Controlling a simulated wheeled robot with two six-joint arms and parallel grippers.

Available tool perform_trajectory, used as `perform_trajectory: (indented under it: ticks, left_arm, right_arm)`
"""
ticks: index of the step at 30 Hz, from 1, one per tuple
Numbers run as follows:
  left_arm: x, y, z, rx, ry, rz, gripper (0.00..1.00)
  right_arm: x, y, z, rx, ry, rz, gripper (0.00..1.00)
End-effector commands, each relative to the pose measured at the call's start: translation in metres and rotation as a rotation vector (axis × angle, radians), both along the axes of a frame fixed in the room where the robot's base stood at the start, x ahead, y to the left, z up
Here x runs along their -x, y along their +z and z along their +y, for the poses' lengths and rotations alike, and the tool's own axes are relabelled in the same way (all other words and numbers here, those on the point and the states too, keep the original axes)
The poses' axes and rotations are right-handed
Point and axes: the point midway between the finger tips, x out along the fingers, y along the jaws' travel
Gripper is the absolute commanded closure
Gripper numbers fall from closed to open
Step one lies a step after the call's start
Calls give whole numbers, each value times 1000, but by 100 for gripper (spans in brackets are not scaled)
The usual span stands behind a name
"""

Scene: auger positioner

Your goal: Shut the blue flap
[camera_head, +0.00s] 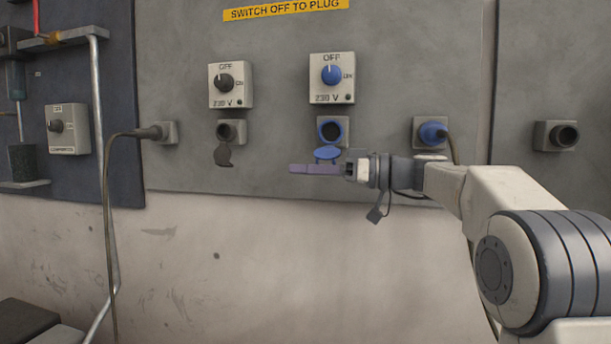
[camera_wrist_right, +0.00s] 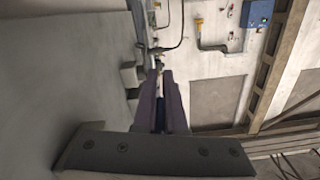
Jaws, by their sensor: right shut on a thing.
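The blue flap (camera_head: 327,153) is open, hanging out below the blue-rimmed socket (camera_head: 332,131) on the grey wall panel. The round socket mouth is uncovered. My right gripper (camera_head: 296,169) comes in from the right, its purple fingers pointing left along the wall at the flap's lower edge. It is shut on the flap, though the fingers hide the exact contact. In the wrist view the two fingers of my right gripper (camera_wrist_right: 160,74) are close together, and the flap cannot be made out clearly. My left gripper is not in view.
Above the socket is a switch box with a blue knob (camera_head: 332,75). A blue plug (camera_head: 433,133) with a cable sits to the right. A socket with an open black flap (camera_head: 223,155) and a grey plug (camera_head: 153,132) are to the left. The wall below is clear.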

Motion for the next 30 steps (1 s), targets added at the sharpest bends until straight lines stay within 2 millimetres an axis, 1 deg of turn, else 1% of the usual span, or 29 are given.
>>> perform_trajectory:
  ticks: [6,12,27,29,30]
  left_arm:
    - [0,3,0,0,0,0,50]
    - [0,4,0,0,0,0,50]
    - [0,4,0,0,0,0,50]
    - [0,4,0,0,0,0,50]
    - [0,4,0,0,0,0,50]
  right_arm:
    - [4,7,1,-37,-2,116,100]
    - [6,10,1,-57,-2,177,100]
    - [7,11,2,-66,-3,197,100]
    - [7,11,2,-66,-3,197,76]
    - [7,11,2,-66,-3,197,61]
